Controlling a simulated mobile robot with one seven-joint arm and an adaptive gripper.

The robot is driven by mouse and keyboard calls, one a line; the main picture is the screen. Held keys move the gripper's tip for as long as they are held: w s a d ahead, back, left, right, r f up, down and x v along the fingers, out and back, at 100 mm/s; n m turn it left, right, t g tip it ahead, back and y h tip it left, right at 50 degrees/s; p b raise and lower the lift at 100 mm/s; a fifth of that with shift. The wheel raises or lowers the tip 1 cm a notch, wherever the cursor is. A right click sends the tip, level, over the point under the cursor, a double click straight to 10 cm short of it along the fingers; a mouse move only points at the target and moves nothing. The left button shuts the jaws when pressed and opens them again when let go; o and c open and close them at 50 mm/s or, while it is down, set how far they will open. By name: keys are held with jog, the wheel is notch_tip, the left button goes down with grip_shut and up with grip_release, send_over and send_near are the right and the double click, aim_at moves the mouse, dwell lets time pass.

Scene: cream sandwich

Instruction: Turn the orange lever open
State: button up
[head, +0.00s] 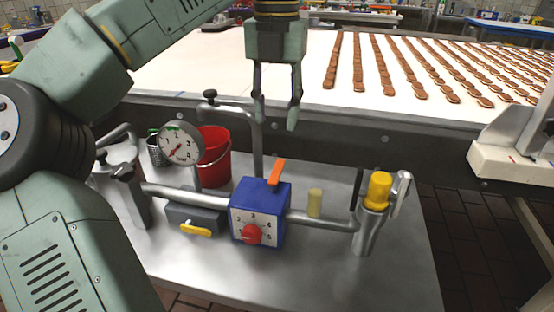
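The orange lever (277,172) stands up on top of the blue box (262,213), tilted slightly to the right. The box has a white dial face with a red knob (252,234) and sits in the line of a grey pipe (325,218). My gripper (276,112) hangs pointing down above and behind the lever in the picture, apart from it. Its two fingers are spread, with nothing between them.
A round gauge (181,144) and a red bucket (213,156) are left of the box. A yellow lever (196,229) is at lower left. A yellow-capped valve (378,190) stands at right. Behind runs a white conveyor (215,70) with rows of brown cookies.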

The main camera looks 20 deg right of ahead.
aim_at(277, 170)
notch_tip(277, 170, down, 10)
jog(key=shift+f, duration=0.25)
dwell(0.3)
grip_shut()
dwell(0.4)
